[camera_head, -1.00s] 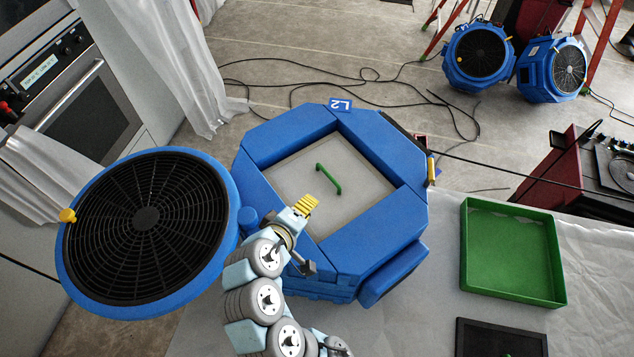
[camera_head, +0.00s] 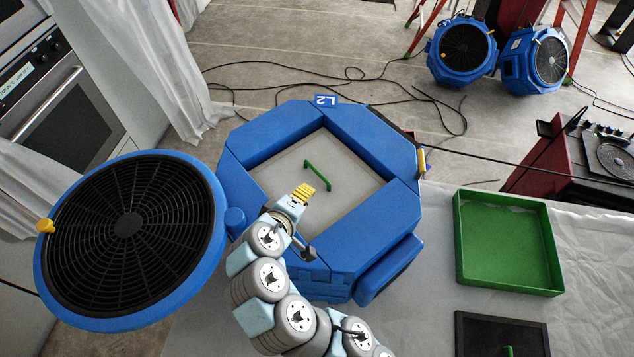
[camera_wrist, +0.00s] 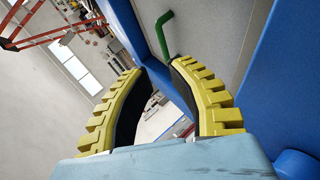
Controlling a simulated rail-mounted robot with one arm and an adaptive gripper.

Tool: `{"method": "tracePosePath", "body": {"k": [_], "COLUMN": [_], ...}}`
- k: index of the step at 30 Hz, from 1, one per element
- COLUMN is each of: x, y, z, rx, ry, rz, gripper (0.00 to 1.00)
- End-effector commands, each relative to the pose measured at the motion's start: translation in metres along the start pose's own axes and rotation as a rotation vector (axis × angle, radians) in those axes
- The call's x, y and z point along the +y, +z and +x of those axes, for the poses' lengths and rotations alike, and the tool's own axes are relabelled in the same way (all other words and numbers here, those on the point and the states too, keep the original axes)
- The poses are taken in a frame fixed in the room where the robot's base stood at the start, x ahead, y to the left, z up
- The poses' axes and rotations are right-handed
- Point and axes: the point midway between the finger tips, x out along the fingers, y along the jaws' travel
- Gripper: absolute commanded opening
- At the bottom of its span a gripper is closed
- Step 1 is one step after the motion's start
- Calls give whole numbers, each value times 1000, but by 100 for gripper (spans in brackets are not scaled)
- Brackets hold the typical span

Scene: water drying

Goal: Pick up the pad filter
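The pad filter, a light grey square pad (camera_head: 350,188), lies in the square opening of the blue housing (camera_head: 369,145). A green bar handle (camera_head: 317,176) stands on its middle; it also shows in the wrist view (camera_wrist: 160,32), beyond the fingertips. My gripper (camera_head: 307,191), with yellow ribbed fingers, is over the near-left part of the opening, just short of the handle. In the wrist view my gripper (camera_wrist: 158,68) is open, with a gap between the fingertips and nothing held. The handle looks apart from the fingers.
The round black-grilled lid (camera_head: 127,225) is swung open at the left. A green tray (camera_head: 508,286) and a dark panel with a green handle (camera_head: 478,335) lie on the table at the right. Two blue fans (camera_head: 461,48) stand on the floor behind, among loose cables.

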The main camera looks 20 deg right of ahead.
Motion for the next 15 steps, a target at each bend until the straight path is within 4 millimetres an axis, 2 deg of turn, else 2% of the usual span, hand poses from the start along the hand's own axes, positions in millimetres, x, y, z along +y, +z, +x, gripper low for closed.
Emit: {"method": "tracePosePath", "body": {"k": [15], "x": [-1], "y": [0], "z": [66], "rx": [-3], "ry": [-1], "rz": [1], "gripper": [19]}}
